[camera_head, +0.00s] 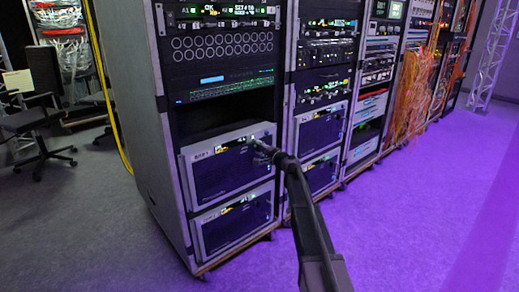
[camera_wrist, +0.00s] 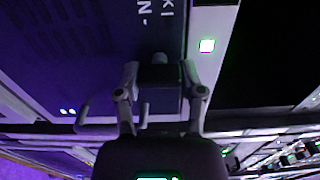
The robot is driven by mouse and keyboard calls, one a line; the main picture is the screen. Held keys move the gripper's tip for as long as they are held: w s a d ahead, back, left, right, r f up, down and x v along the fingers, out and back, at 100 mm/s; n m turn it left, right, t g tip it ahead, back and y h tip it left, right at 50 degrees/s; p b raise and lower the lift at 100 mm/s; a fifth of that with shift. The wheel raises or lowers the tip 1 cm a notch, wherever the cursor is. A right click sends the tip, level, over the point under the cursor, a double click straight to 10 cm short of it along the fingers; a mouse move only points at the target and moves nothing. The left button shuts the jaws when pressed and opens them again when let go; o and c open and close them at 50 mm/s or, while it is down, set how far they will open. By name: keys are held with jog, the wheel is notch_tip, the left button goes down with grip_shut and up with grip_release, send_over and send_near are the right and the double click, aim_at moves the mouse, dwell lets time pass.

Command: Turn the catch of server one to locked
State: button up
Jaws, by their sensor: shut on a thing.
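Server one (camera_head: 232,172) is the upper of two dark-fronted units with pale frames, low in the nearest rack. My gripper (camera_head: 262,150) is at its upper right front. In the wrist view my gripper (camera_wrist: 160,84) has a finger on each side of a small dark block, which appears to be the catch (camera_wrist: 159,74), and is shut on it. The dark server face with white lettering is behind it. The fingers and wrist hide part of the catch, so I cannot tell whether it is locked.
A similar server (camera_head: 233,224) sits just below. More racks stand in a row to the right, one with hanging orange cables (camera_head: 408,95). An office chair (camera_head: 40,125) is at the left. The purple-lit floor (camera_head: 420,220) at the right is clear.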

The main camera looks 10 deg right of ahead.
jog(key=shift+w, duration=0.1)
jog(key=o, duration=1.2)
jog(key=shift+c, duration=0.2)
jog(key=v, duration=1.2)
